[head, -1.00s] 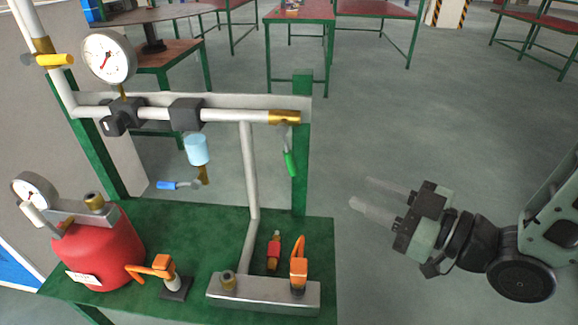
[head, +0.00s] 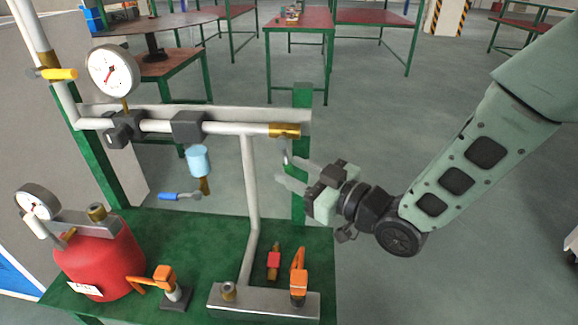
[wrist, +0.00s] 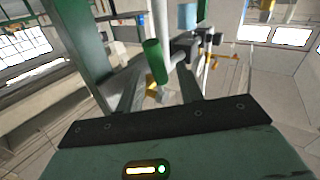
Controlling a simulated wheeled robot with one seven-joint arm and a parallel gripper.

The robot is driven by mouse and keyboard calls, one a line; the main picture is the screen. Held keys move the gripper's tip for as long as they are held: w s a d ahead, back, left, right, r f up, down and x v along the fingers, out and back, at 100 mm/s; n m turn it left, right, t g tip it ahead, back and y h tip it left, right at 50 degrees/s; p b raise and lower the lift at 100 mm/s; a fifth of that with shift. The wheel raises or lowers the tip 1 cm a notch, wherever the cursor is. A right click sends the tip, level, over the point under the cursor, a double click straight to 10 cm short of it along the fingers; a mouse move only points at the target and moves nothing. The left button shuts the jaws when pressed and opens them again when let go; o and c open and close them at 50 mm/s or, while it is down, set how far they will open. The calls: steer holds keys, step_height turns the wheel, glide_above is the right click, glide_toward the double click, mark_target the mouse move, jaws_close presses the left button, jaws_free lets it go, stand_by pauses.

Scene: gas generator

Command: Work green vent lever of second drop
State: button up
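The green vent lever (wrist: 152,60) hangs below the brass fitting (head: 284,130) at the right end of the horizontal pipe. In the head view my gripper largely hides its handle. My gripper (head: 282,168) is beside the green post, with its fingers pointing left toward the lever. In the wrist view the two fingers are apart, and the green handle shows between them, near or beyond the tips. I cannot tell whether either finger touches it. Nothing is held.
A blue-handled lever (head: 180,196) hangs under a light blue cup (head: 199,160). A gauge (head: 112,70) and a yellow lever (head: 58,74) are at left. A red tank (head: 100,262) and orange levers (head: 298,275) stand on the green bench (head: 215,230). Open floor lies right.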

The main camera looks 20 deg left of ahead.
mark_target(287, 173)
steer(key=shift+x, duration=0.95)
jaws_close()
steer(key=f+b, duration=0.1)
steer(key=b, duration=0.2)
steer(key=shift+a+m+t+y, duration=0.3)
steer(key=shift+m+y, duration=0.1)
steer(key=shift+s+a+r+m+y+b, duration=0.2)
steer(key=shift+m+y+b, duration=0.15)
steer(key=shift+b, duration=0.85)
steer(key=shift+a+r+t+y, duration=0.15)
steer(key=shift+r+t+y, duration=0.05)
steer(key=shift+t+y, duration=0.1)
